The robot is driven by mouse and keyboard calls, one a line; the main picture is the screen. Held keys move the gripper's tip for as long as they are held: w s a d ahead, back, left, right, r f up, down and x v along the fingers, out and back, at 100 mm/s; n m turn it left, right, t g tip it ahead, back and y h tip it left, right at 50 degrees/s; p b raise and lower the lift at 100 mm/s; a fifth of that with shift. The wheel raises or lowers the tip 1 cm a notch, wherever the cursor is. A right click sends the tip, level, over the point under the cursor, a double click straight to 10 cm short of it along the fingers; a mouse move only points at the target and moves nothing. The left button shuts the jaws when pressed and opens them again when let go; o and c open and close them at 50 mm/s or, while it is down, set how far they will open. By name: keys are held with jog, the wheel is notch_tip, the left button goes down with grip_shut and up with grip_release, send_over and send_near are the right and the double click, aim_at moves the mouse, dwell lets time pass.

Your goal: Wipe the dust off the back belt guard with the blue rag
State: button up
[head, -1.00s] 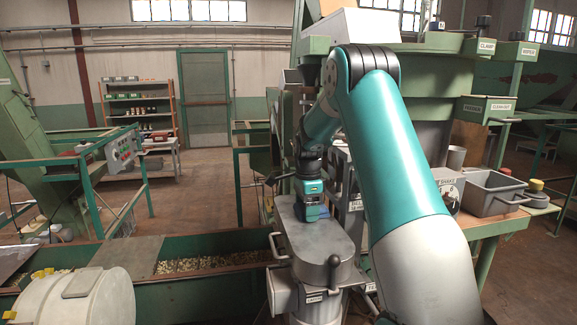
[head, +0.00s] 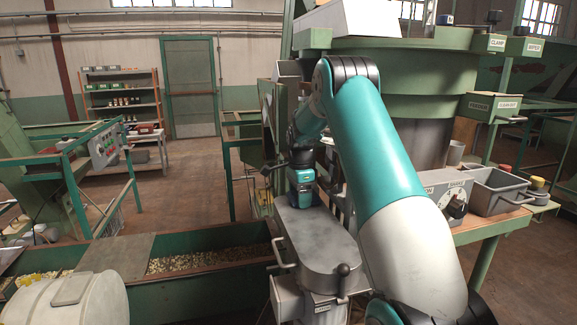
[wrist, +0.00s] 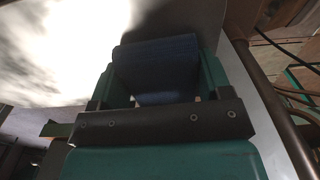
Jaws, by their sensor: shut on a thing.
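A grey metal guard with rounded ends (head: 318,245) stands near the centre of the head view; I cannot tell from its look whether it is the back belt guard. My gripper (head: 305,206) is over its far end, pointing down. In the wrist view my gripper (wrist: 152,98) is shut on the dark blue rag (wrist: 157,62). The rag is at a pale surface (wrist: 45,55) with grey smudges and bright glare. I cannot tell how firmly the rag touches it. The rag is hidden in the head view.
A long green trough of nuts (head: 205,260) runs left of the guard. A white drum (head: 65,300) is at the lower left. Dark bars and cables (wrist: 285,60) show right in the wrist view.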

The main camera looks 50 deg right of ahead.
jog(key=shift+w+d, duration=0.25)
jog(key=shift+w, duration=0.1)
jog(key=shift+w+d+r+p, duration=0.15)
jog(key=shift+w+r+p, duration=0.1)
jog(key=shift+p, duration=0.2)
jog(key=r, duration=0.1)
jog(key=r+p, duration=0.1)
jog(key=r, duration=0.1)
jog(key=shift+s, duration=0.3)
jog(key=shift+w+r+p, duration=0.2)
jog(key=shift+r+p, duration=0.05)
jog(key=shift+p, duration=0.1)
jog(key=shift+r+p, duration=0.3)
jog(key=shift+r, duration=0.05)
jog(key=shift+r+p, duration=0.7)
jog(key=shift+r, duration=1.05)
jog(key=shift+f, duration=0.1)
